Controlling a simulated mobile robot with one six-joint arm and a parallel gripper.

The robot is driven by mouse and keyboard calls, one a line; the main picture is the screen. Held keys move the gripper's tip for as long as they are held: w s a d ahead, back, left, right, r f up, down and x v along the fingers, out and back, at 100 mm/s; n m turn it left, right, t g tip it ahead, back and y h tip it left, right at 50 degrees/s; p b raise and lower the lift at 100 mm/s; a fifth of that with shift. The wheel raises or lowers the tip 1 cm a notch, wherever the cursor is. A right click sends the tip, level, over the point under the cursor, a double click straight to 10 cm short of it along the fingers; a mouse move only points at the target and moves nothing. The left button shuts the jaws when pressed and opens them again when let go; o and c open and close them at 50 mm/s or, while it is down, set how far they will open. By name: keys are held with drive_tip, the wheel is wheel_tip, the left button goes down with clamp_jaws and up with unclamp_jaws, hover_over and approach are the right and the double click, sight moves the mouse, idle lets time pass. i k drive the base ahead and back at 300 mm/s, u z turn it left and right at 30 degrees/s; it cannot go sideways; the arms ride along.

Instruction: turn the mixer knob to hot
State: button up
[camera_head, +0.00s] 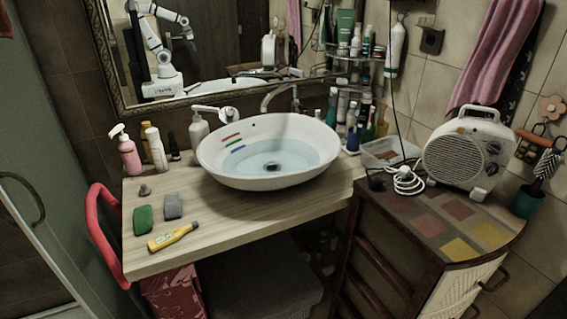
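A white basin (205,157) holding clear water stands on the wooden counter. At its back left rim is a pale fitting with a rounded end (227,113) and a bar reaching left; it looks like the mixer knob, but I cannot read its setting. A curved chrome spout (268,96) rises behind the basin. Red, green and blue marks (232,142) show on the inner wall. My arm shows only as a reflection in the mirror, raised and bent, with the gripper end (191,38) too small to read. No gripper is seen at the basin.
The counter (220,215) holds a pink pump bottle (129,156), a green sponge (143,219), a grey block (173,205) and a yellow tube (173,238). Bottles crowd the back right. A fan heater (465,150) stands on the right cabinet. A dark cable hangs right of the basin.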

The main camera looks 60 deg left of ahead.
sight(229, 112)
drive_tip(key=u, duration=2.95)
drive_tip(key=k, duration=0.85)
drive_tip(key=i, duration=0.85)
drive_tip(key=u, duration=0.05)
